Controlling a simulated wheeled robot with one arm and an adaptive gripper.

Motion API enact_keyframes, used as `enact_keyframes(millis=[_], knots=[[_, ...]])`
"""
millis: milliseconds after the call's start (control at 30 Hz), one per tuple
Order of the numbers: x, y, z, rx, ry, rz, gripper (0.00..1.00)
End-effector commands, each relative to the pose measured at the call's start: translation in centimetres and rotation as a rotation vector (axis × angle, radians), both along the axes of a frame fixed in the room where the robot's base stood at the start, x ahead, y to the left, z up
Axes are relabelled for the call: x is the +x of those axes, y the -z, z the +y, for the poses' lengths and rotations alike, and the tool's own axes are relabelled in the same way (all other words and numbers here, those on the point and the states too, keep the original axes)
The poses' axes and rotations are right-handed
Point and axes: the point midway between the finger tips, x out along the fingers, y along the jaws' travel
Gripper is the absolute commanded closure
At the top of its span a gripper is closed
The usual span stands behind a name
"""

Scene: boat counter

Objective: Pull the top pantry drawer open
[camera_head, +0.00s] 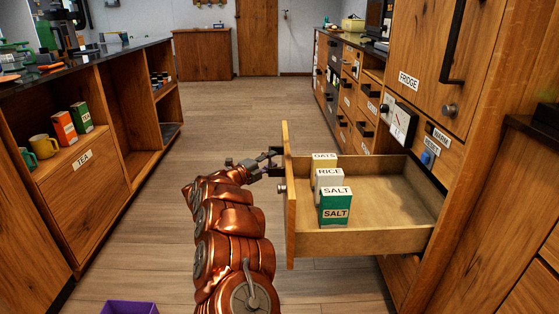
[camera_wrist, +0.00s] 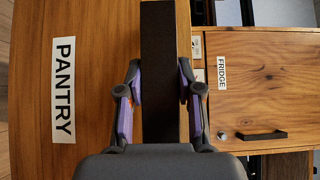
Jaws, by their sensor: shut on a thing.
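The pantry drawer (camera_head: 365,243) stands pulled well out from the wooden cabinet at the right in the head view. Salt (camera_head: 335,207), rice (camera_head: 328,178) and oats (camera_head: 323,162) boxes stand upright in it, close behind its front panel. In the wrist view the drawer front (camera_wrist: 95,30) carries a PANTRY label (camera_wrist: 63,90). My gripper (camera_head: 268,162) is at the outer face of the drawer front. In the wrist view its fingers are closed on both sides of the dark bar handle (camera_wrist: 158,35). The handle is mostly hidden in the head view.
The fridge door (camera_head: 425,50) with its black handle is above the drawer. Reset and warm controls (camera_head: 428,158) are on the panel just above the drawer. An open-shelf counter (camera_head: 85,150) runs along the left. A purple bin (camera_head: 130,307) is at the bottom; the middle floor is clear.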

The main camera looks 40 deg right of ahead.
Motion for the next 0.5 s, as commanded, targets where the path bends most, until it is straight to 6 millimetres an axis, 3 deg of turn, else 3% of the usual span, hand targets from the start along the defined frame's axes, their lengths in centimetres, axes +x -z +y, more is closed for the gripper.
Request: enact_keyframes(millis=[200,500], knots=[[0.6,0.0,1.4,-0.002,-0.001,0.000,1.00],[0.8,-0.1,1.9,-0.002,-0.004,0.000,1.00]])
